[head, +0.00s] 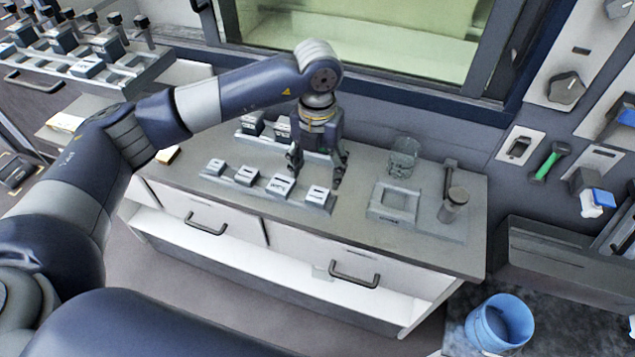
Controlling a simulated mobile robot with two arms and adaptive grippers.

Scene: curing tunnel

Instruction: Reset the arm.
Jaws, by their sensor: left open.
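My left arm comes in from the left and reaches over the grey worktop (350,225). Its left gripper (316,178) points down, open, with its two fingers apart and nothing seen between them. The fingertips are close above or behind a row of small grey labelled blocks (279,186) on the worktop; I cannot tell if they touch. Two darker blocks (251,124) stand behind, partly hidden by the gripper. My right gripper is not in view.
A clear glass beaker (403,157), a square grey frame (396,203) and a grey cylinder (454,204) stand to the right. A window (390,40) rises behind. A blue cup (499,323) is at lower right. Drawers with handles (354,274) face the front.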

